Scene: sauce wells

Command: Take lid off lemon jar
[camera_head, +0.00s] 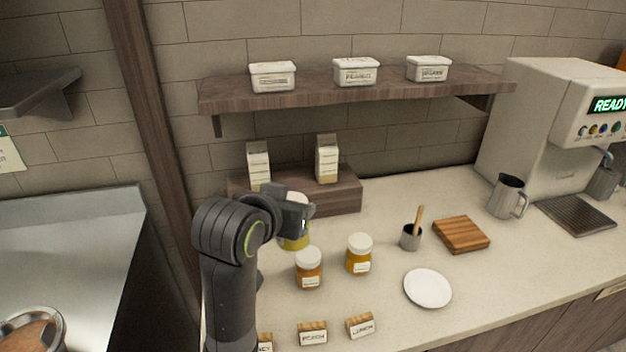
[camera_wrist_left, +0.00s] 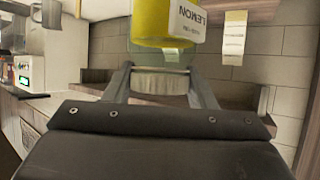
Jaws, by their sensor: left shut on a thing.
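The lemon jar (camera_head: 293,241), with yellow contents, stands on the counter at the left, below my left gripper. In the left wrist view its yellow body and LEMON label (camera_wrist_left: 187,22) show upside down at the top. My left gripper (camera_head: 300,214) is shut on the pale round lid (camera_wrist_left: 160,81), with a finger on each side of it. The lid's white top (camera_head: 297,197) also shows in the head view. A clear, glassy band lies between the yellow and the lid. I cannot tell whether the lid still touches the jar. My right gripper is out of view.
Two lidded jars, one orange (camera_head: 309,270) and one amber (camera_head: 359,256), stand close to the right. A wooden riser (camera_head: 338,197) with two cartons is behind. A white plate (camera_head: 428,288), name blocks (camera_head: 360,325) and a wooden board (camera_head: 461,234) sit on the counter.

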